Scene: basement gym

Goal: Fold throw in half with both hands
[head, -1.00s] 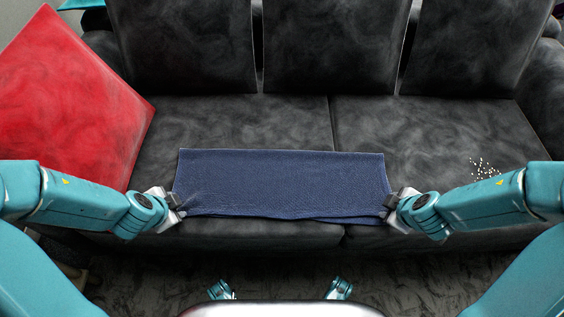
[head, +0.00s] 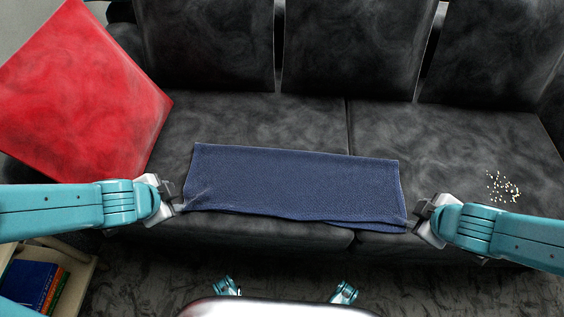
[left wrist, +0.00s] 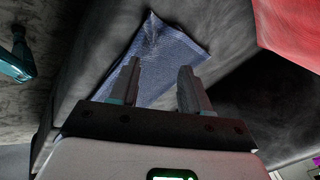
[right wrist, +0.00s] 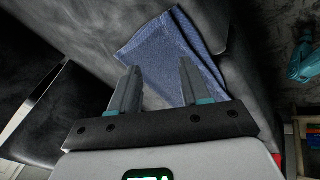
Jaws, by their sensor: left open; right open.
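The blue throw (head: 295,182) lies folded in a wide strip along the front of the sofa seat, its near edges slightly uneven and layered. My left gripper (head: 178,200) is open just off the throw's left end, near its front corner. In the left wrist view the throw (left wrist: 160,58) lies beyond the spread fingers (left wrist: 158,80). My right gripper (head: 413,222) is open just off the throw's right front corner. In the right wrist view the throw (right wrist: 168,50) lies beyond the parted fingers (right wrist: 158,85). Neither gripper holds cloth.
The dark grey sofa (head: 240,115) has upright back cushions. A red cushion (head: 85,95) leans at the left. Small pale crumbs (head: 502,187) lie on the right seat. A low shelf with books (head: 35,285) stands at the lower left. The seat behind the throw is clear.

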